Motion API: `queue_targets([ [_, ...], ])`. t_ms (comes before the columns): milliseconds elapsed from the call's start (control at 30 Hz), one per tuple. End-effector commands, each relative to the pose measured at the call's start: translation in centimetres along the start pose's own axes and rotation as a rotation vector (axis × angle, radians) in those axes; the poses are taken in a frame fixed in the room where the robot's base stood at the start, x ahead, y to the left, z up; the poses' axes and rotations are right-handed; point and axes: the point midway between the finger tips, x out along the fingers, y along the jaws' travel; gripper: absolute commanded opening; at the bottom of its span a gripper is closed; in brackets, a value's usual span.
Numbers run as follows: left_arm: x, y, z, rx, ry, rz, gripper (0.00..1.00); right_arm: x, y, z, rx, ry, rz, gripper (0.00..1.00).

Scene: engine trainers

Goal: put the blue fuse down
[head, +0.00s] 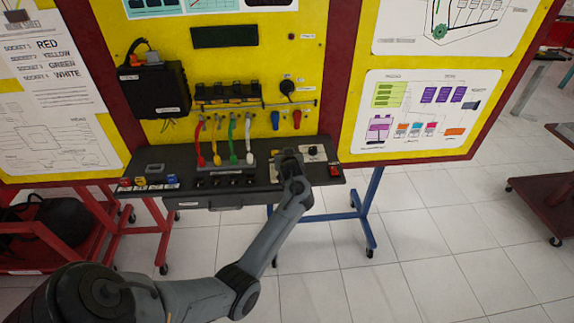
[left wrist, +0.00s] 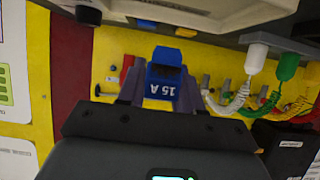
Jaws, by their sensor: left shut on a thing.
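The blue fuse (left wrist: 163,72), marked "15 A", shows upside down in the left wrist view between the fingers of my left gripper (left wrist: 160,92). My left gripper is shut on it. In the head view my left gripper (head: 289,158) is over the right part of the black shelf (head: 225,198), in front of the yellow panel. The fuse cannot be made out there, as the gripper hides it. I cannot tell whether the fuse touches anything. My right gripper is in neither view.
Red, yellow, green and white plugs on coiled cords (head: 232,152) stand left of the gripper. Small coloured parts (head: 148,182) lie at the shelf's left end. A red part (head: 335,170) is at its right end. A black box (head: 155,90) hangs on the panel.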

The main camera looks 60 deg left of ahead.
Motion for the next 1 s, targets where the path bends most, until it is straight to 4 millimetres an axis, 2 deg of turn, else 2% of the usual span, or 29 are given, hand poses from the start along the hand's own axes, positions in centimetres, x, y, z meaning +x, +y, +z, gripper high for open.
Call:
queue_targets([
  [133,0.4,0.0,0.8,0.003,-0.002,0.001,0.07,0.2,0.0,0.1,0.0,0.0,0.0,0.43],
  [400,1.7,0.0,3.5,0.002,-0.001,0.002,0.07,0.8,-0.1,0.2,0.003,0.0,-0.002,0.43],
  [833,1.9,0.0,4.0,0.001,-0.001,0.002,0.07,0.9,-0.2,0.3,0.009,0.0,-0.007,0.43],
  [867,1.9,0.0,4.0,0.001,-0.001,0.002,0.38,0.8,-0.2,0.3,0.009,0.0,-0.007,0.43],
  [1000,1.9,0.0,4.0,0.001,-0.001,0.002,0.59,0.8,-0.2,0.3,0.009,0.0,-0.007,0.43],
])
